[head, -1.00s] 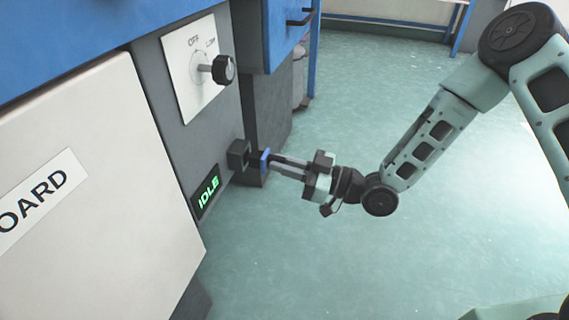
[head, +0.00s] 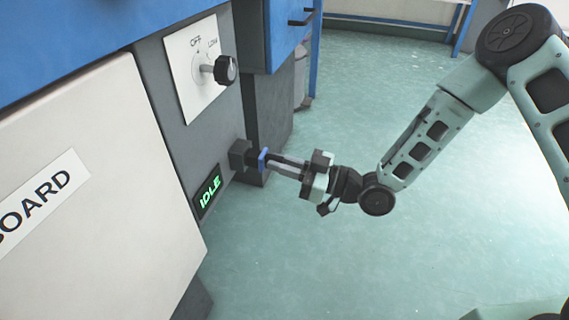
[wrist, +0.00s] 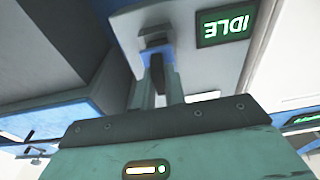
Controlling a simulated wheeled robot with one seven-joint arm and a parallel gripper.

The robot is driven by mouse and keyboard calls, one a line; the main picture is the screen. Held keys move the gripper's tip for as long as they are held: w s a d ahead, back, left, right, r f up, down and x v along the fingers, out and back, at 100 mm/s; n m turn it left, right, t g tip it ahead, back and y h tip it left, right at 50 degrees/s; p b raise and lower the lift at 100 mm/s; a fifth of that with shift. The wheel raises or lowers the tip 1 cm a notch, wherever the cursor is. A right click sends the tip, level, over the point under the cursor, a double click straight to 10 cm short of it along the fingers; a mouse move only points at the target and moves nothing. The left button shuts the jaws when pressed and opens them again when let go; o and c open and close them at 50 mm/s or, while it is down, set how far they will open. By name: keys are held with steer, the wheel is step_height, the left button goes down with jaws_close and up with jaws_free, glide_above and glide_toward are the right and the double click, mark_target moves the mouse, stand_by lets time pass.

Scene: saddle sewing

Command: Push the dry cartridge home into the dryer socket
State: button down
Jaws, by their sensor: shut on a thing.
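The dryer socket (head: 238,154) is a dark square block standing out from the grey machine front, right of the IDLE display. My gripper (head: 272,162) is shut on the cartridge's rear end and lines up with the socket. The cartridge's front meets the socket, but how deep it sits inside cannot be told. In the wrist view, my gripper (wrist: 157,75) has a dark piece between its fingers.
A lit IDLE display (head: 208,192) is left of and below the socket. A black knob (head: 224,70) on a white plate juts out above. A white board (head: 90,200) fills the left. The green floor (head: 330,250) is clear.

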mark_target(266, 161)
steer(key=shift+x, duration=1.65)
steer(key=shift+f, duration=0.2)
steer(key=c, duration=1.4)
jaws_free()
steer(key=shift+o, duration=0.2)
steer(key=p+v, duration=0.6)
steer(key=v, duration=1.1)
steer(key=shift+d+p, duration=0.2)
steer(key=shift+p, duration=0.2)
steer(key=shift+s+f, duration=0.1)
